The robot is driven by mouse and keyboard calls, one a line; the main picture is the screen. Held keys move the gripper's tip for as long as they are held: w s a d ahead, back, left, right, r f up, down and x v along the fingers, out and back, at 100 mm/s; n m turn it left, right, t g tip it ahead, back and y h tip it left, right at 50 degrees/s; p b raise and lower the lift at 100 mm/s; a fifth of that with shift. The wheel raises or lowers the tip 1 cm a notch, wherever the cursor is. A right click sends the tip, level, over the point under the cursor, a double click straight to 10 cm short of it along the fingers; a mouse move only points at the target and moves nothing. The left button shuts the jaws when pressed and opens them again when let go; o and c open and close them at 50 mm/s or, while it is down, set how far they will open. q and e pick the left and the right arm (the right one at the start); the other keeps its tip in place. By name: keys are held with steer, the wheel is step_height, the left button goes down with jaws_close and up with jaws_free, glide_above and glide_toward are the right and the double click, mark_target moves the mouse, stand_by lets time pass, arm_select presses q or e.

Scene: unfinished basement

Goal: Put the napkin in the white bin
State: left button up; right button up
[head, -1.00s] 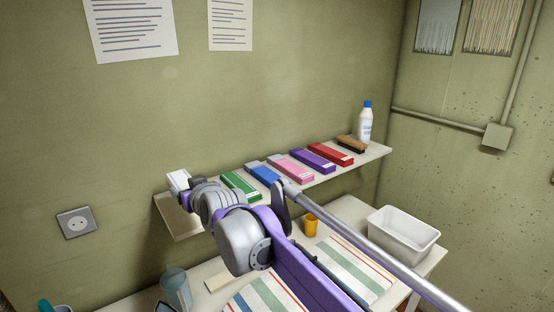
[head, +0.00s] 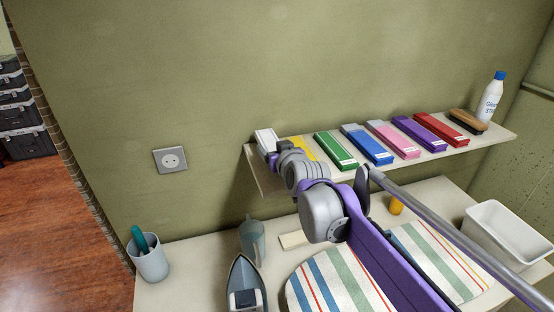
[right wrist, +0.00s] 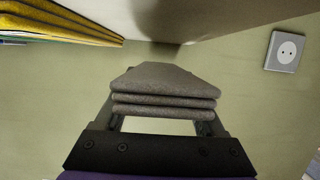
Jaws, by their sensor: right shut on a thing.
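My right gripper (head: 268,152) is at the left end of the wall shelf, its arm reaching across the table. It is shut on a folded napkin (right wrist: 165,88), which looks grey and layered in the right wrist view. At the gripper's tip in the head view, the napkin (head: 265,138) looks pale. The white bin (head: 510,235) stands on the table at the far right, well away from the napkin; its right side is cut off by the frame. My left gripper is out of view.
The shelf (head: 262,180) carries a row of coloured flat items, a brush (head: 468,120) and a white bottle (head: 490,98).

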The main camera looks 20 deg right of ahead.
steer(key=shift+f, duration=1.8)
steer(key=shift+f, duration=0.2)
steer(key=o, duration=1.3)
steer(key=shift+r, duration=0.15)
